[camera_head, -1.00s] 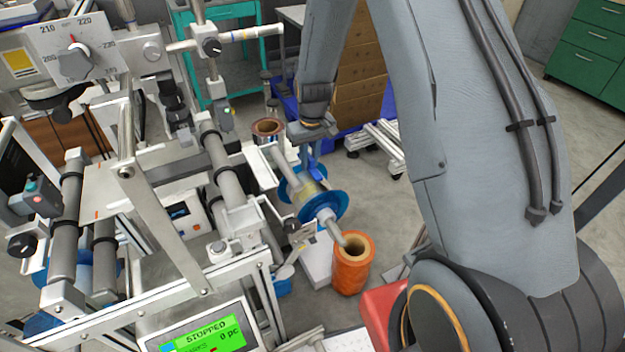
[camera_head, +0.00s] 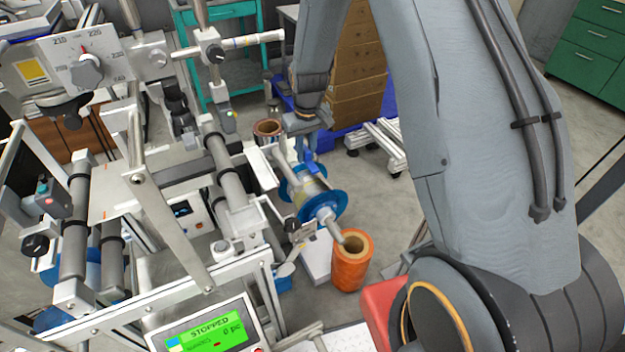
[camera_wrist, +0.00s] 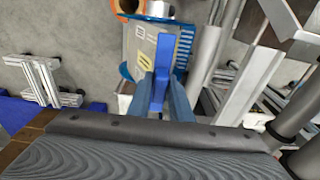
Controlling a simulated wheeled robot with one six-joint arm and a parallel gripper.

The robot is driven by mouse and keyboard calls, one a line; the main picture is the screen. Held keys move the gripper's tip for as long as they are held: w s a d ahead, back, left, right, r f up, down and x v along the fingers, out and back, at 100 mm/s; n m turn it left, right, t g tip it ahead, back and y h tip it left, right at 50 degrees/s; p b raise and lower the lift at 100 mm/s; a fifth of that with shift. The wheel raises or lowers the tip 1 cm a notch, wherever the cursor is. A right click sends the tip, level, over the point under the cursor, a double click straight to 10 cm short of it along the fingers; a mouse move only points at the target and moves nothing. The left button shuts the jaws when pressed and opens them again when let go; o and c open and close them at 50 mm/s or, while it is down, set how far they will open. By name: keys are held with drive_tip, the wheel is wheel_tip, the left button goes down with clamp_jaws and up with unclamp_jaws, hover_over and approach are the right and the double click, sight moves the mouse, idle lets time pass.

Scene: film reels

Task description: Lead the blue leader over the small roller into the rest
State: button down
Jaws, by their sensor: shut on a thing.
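My gripper (camera_wrist: 162,95) is shut on the blue leader (camera_wrist: 163,50). The leader stands as a flat blue strip between the two blue fingers in the wrist view and runs up toward the reel. The reel (camera_head: 329,206) has blue flanges and a pale wound core, and sits on a grey shaft beside the machine. In the head view my gripper (camera_head: 308,150) is just above the reel's far side, largely hidden by its own wrist. I cannot clearly pick out the small roller or the rest.
The machine frame (camera_head: 215,283) with grey rollers fills the left. An orange roll (camera_head: 351,262) stands in front of the reel. A brown-silver roll (camera_head: 268,130) is left of my wrist. Aluminium profiles (camera_head: 378,145) lie behind on the right. Open floor lies between.

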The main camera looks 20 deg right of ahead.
drive_tip(key=shift+s+a+r+p, duration=0.1)
drive_tip(key=shift+a+r+p, duration=0.1)
drive_tip(key=shift+r+p, duration=0.4)
drive_tip(key=shift+a+r+p, duration=0.25)
drive_tip(key=shift+r+p, duration=0.05)
drive_tip(key=shift+r, duration=0.55)
drive_tip(key=shift+s+a+r+p, duration=0.1)
drive_tip(key=shift+a+r+p, duration=0.1)
drive_tip(key=shift+r+p, duration=0.4)
drive_tip(key=shift+a+r, duration=0.1)
drive_tip(key=shift+a, duration=0.05)
drive_tip(key=shift+s+a, duration=0.25)
drive_tip(key=shift+a, duration=0.9)
drive_tip(key=shift+s+a, duration=0.2)
drive_tip(key=shift+a, duration=0.95)
drive_tip(key=shift+a+r, duration=0.1)
drive_tip(key=s+a+r+p, duration=0.1)
drive_tip(key=a+r+p, duration=0.4)
drive_tip(key=a+r, duration=0.2)
drive_tip(key=shift+s+r, duration=0.15)
drive_tip(key=shift+s, duration=0.05)
idle(1.8)
